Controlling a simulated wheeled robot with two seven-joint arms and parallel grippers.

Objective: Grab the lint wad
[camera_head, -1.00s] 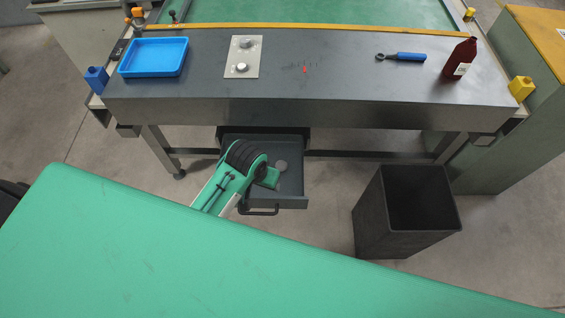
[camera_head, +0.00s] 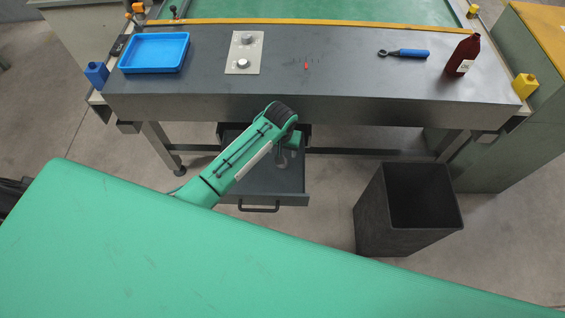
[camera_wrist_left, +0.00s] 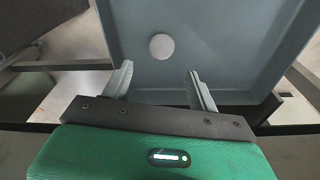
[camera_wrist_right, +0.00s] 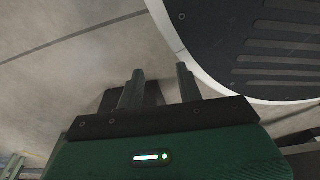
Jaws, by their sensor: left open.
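A pale grey round piece, which I take to be the lint wad (camera_wrist_left: 161,46), lies on the floor of the open grey drawer (camera_wrist_left: 225,60). In the head view the drawer (camera_head: 255,187) is pulled out under the workbench, and my left arm partly covers it. My left gripper (camera_wrist_left: 160,71) is open and empty, with its fingers pointing into the drawer. The wad shows just beyond the fingertips, between their lines and apart from both. My right gripper (camera_wrist_right: 160,69) is open and empty, and is not seen in the head view.
The workbench (camera_head: 340,75) overhangs the drawer and carries a blue tray (camera_head: 153,53), a plate with knobs (camera_head: 244,52), a blue-handled tool (camera_head: 408,53) and a brown bottle (camera_head: 463,55). A black bin (camera_head: 385,215) stands right of the drawer.

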